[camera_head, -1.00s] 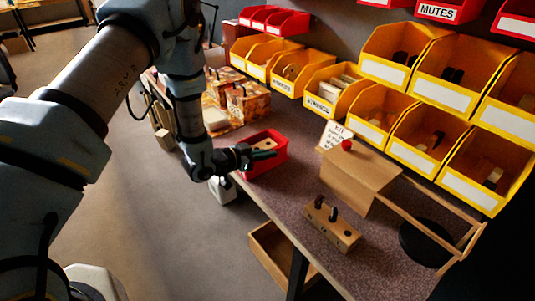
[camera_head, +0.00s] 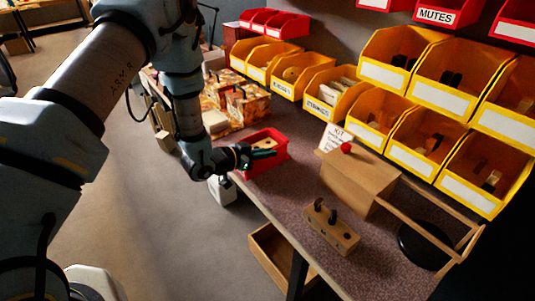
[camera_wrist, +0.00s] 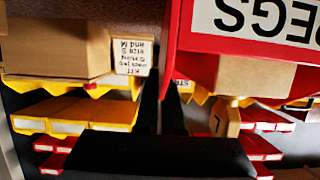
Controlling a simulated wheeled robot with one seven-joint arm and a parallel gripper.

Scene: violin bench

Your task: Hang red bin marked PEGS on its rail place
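The red bin (camera_head: 267,166) stands on the bench top near its left edge, with a small light block inside. In the wrist view, the red bin (camera_wrist: 205,45) shows upside down at the upper right, with part of its PEGS label. My gripper (camera_head: 264,154) is at the bin's left side, its dark fingers reaching over the bin. In the wrist view, my gripper (camera_wrist: 161,95) shows two dark fingers with a narrow gap between them, by the bin's side edge. I cannot tell whether they touch the bin. The bin's rail place is not clearly identifiable.
Yellow bins (camera_head: 340,93) line the back, with red bins (camera_head: 274,22) at the back left. A wooden box (camera_head: 355,180) with a red knob and a wooden block (camera_head: 330,228) stand right of the red bin. Patterned boxes (camera_head: 247,103) stand behind it. An open drawer (camera_head: 277,250) hangs below.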

